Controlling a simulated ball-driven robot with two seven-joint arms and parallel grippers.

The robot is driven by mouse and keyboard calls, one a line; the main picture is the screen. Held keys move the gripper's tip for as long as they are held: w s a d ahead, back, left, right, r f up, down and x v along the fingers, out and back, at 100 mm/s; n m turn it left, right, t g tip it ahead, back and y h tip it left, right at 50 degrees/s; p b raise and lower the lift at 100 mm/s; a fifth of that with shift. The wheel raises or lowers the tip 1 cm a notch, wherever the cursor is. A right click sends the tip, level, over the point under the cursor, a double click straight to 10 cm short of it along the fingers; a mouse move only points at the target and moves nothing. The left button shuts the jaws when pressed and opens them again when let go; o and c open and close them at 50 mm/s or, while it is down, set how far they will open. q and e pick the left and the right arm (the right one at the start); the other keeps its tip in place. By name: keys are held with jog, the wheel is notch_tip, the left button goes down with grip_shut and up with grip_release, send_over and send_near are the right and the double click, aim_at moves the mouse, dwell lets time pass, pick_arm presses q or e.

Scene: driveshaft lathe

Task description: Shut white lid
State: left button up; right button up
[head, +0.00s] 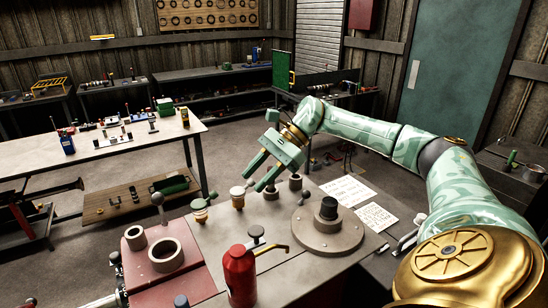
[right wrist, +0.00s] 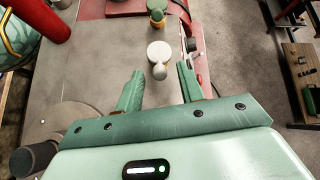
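A small amber jar with a white lid (head: 237,191) stands on the grey workbench. In the right wrist view its round white top (right wrist: 159,50) shows from above, with a small pale knob (right wrist: 159,72) on the side toward me. My right gripper (head: 253,181) is open and reaches down just right of the jar in the head view. In the right wrist view my right gripper (right wrist: 157,77) has its two fingers apart, with the knob between them near the tips; I cannot tell whether they touch it. How far the lid is open is too small to tell. My left gripper is out of view.
A second amber jar (head: 200,208) stands left of the white-lidded one. A red oil can (head: 240,275) stands at the front, and a round grey base with a black knob (head: 328,222) lies to the right. Grey rings (head: 165,254) rest on a red plate at the left.

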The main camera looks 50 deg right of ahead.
jog(key=p+v, duration=0.1)
jog(key=v, duration=1.4)
jog(key=shift+d+p, duration=0.25)
jog(key=shift+p, duration=0.15)
jog(key=shift+s, duration=0.1)
